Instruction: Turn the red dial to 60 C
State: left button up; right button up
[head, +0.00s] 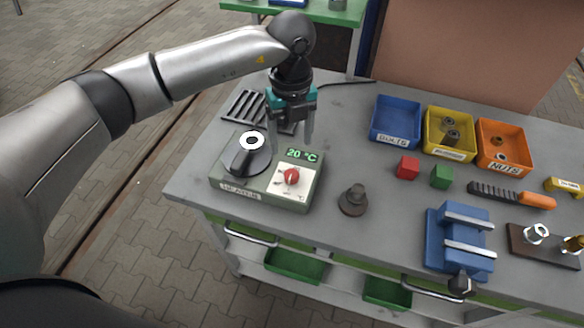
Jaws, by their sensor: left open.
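The red dial (291,176) sits on a white plate on the front right part of a grey-green heater box (240,196). The green display (301,155) above the dial reads 20 °C. A dark cone-like piece with a white ring on top (252,141) stands on the round plate at the box's left. My left gripper (291,146) points down with its fingers apart and empty, above and behind the dial, near the display. It appears not to touch the dial. My right gripper is not in view.
A dark stepped part (353,200) stands right of the heater. Blue (378,137), yellow (429,150) and orange (484,160) bins stand behind red (407,167) and green (442,177) cubes. A blue vice (436,250), a brush (510,196) and a slotted rack (243,107) also occupy the grey bench.

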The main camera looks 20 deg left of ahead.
aim_at(292, 173)
pick_arm(q)
notch_tip(292, 173, down, 11)
jog(key=shift+r, duration=0.1)
dwell(0.3)
grip_shut()
dwell(0.5)
